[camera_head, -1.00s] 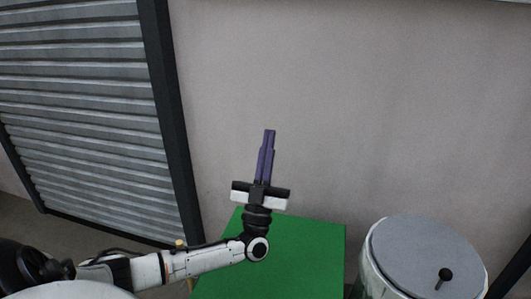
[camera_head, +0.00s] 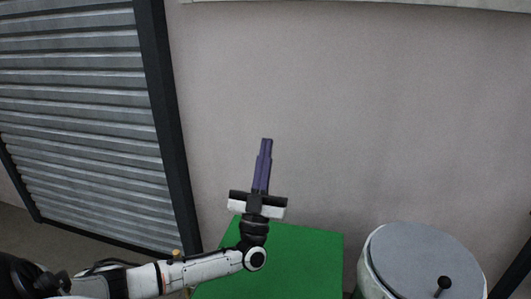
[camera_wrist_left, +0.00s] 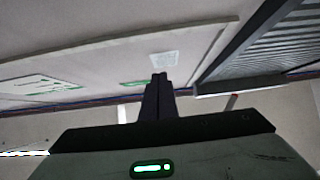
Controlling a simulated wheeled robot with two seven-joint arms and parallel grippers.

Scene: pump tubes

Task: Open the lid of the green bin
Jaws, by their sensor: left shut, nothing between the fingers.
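The green bin (camera_head: 300,262) stands below my left arm in the head view, with its flat green top showing and its lower part out of the picture. My left gripper (camera_head: 266,142) points up above the far left part of the green top, against the wall. Its purple-looking fingers are together with nothing between them. In the left wrist view the shut dark fingers (camera_wrist_left: 159,76) point at the upper wall and ceiling area. My forearm crosses the near left part of the green top and hides some of it. My right gripper is not in view.
A round bin with a grey lid (camera_head: 425,258) and a black knob (camera_head: 444,283) stands to the right of the green bin. A grey roller shutter (camera_head: 80,110) with a dark frame is at the left. A plain wall (camera_head: 350,110) is behind.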

